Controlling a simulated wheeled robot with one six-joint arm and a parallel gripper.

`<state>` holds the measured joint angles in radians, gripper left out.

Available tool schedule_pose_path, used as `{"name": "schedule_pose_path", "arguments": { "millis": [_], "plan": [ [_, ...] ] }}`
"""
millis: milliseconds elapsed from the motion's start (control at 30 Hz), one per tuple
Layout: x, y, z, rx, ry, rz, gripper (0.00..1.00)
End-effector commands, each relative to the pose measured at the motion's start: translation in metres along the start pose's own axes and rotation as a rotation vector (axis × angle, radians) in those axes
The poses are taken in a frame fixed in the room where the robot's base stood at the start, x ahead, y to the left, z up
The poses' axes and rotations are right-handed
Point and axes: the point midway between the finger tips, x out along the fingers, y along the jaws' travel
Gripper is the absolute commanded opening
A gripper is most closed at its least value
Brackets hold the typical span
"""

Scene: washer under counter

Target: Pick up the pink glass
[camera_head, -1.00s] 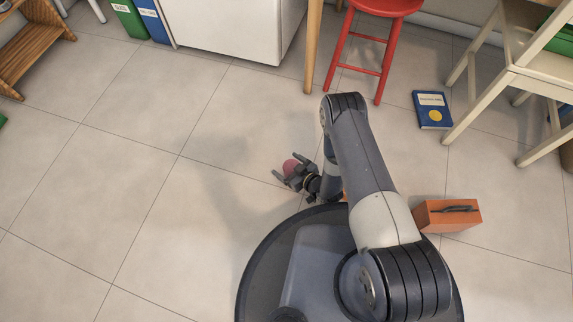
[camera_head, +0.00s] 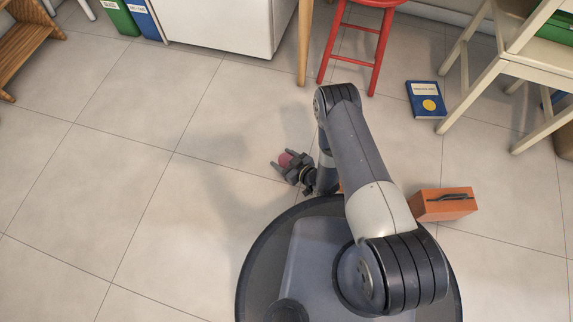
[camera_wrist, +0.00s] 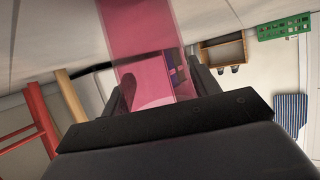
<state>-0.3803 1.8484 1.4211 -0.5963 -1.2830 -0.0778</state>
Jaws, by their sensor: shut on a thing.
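The pink glass (camera_head: 286,159) is between the fingers of my gripper (camera_head: 284,164) in the head view. In the wrist view the see-through pink glass (camera_wrist: 150,50) rises between the two dark fingers, and my gripper (camera_wrist: 160,88) is shut on it. In the head view the glass looks clear of other objects, out to the left of my arm and in front of my base. I cannot tell its exact height above the floor.
A red stool (camera_head: 355,45) and a blue book (camera_head: 426,99) lie ahead. A cream chair (camera_head: 500,75) stands at the right. An orange toolbox (camera_head: 446,204) is close to my base on the right. A white appliance (camera_head: 218,25) stands at the back. The tiled floor at left is clear.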

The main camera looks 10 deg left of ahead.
Motion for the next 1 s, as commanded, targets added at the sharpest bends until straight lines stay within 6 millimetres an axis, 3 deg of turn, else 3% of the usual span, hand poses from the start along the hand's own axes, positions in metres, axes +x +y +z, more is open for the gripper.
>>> {"name": "schedule_pose_path", "arguments": {
  "millis": [167, 600, 800, 1000],
  "plan": [
    [-0.003, 0.0, -0.009, 0.0, 0.002, 0.0, 0.3],
    [-0.034, 0.001, -0.083, 0.0, 0.002, 0.0, 0.3],
    [-0.038, 0.001, -0.094, 0.0, 0.002, 0.002, 0.3],
    [-0.044, 0.029, -0.114, 0.025, 0.004, 0.069, 0.3]
  ]
}}
